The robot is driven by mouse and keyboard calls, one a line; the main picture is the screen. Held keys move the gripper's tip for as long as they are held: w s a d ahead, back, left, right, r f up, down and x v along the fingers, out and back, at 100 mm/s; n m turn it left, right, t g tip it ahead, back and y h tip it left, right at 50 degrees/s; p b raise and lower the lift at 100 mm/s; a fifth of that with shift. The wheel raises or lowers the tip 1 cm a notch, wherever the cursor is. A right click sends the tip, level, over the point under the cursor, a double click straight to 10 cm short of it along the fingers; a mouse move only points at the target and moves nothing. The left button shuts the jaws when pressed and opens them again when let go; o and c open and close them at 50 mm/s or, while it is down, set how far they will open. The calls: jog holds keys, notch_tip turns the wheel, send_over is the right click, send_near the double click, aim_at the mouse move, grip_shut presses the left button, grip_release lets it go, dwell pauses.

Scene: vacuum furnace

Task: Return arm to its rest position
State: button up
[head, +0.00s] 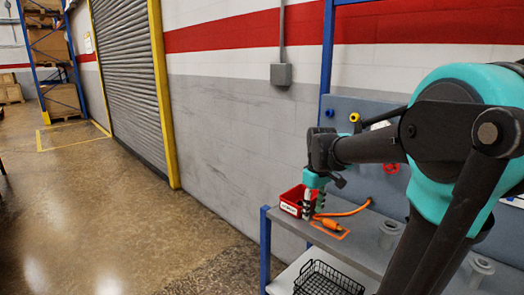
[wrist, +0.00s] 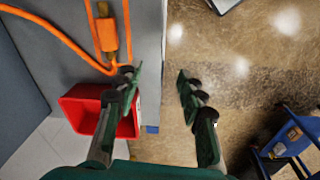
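My gripper (head: 314,208) hangs pointing down over the left end of the grey workbench, in front of a red bin, at the end of my teal and black arm. In the wrist view my gripper (wrist: 156,78) has its two fingers spread wide, with nothing between them but the bench edge and floor below. The left finger overlaps the red bin (wrist: 84,108) in the picture. Whether the finger touches it cannot be told.
An orange cable with a connector (wrist: 107,34) lies on the workbench (head: 375,262) near the bin. A black wire basket (head: 328,280) sits on the lower shelf. A blue cart (wrist: 285,140) stands at lower right in the wrist view. Floor left of the bench is clear.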

jog(key=s+d+f+m+t, duration=0.2)
jog(key=s+f+m, duration=0.4)
jog(key=s+f, duration=0.7)
jog(key=shift+s+d+f+t, duration=0.15)
jog(key=shift+s+f+t, duration=0.15)
jog(key=shift+f+t, duration=0.2)
